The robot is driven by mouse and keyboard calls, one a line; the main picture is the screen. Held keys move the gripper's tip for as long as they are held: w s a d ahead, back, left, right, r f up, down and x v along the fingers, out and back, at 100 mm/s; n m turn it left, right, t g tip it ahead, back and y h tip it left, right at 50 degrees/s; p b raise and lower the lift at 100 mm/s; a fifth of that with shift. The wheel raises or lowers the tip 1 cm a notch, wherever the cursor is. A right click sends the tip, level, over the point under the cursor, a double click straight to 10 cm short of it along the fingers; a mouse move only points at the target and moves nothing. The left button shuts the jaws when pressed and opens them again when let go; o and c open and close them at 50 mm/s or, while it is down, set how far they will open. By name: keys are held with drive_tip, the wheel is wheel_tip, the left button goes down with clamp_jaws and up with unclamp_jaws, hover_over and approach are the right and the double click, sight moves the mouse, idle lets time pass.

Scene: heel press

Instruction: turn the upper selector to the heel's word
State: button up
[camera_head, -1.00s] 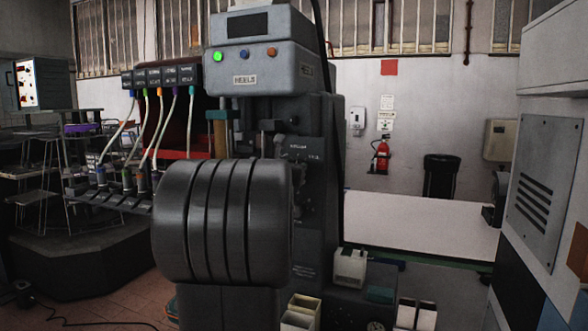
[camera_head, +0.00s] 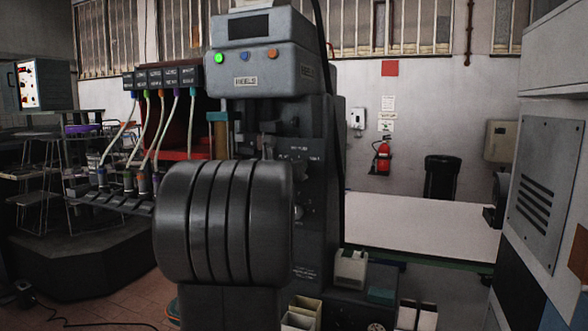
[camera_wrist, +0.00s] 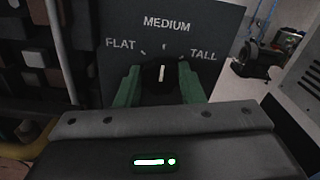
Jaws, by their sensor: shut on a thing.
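The selector is a dark round knob (camera_wrist: 152,76) with a white pointer mark, on a dark plate (camera_wrist: 205,25) marked FLAT, MEDIUM and TALL in the wrist view. The white mark points up, towards MEDIUM. The green fingers of my gripper (camera_wrist: 160,82) are shut on the knob, one on each side. In the head view the grey press (camera_head: 262,72) carries a sign that seems to read HEELS. Its selector panel (camera_head: 318,165) is partly hidden, and its lettering is too small to read. No heel can be made out clearly.
A rack of coloured tubes and labels (camera_head: 165,77) stands left of the press. A pale table (camera_head: 415,225) lies to the right, with a grey cabinet (camera_head: 545,180) at the right edge. Small open boxes (camera_head: 303,308) stand low in front.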

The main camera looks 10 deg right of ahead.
drive_tip(key=o, duration=1)
drive_tip(key=b+v, duration=0.2)
drive_tip(key=v, duration=1.2)
drive_tip(key=shift+w+d, duration=0.1)
drive_tip(key=shift+w, duration=0.05)
drive_tip(key=p+x, duration=0.2)
drive_tip(key=x, duration=1.1)
drive_tip(key=shift+w+d, duration=0.2)
drive_tip(key=shift+w, duration=0.05)
drive_tip(key=shift+s+a, duration=0.1)
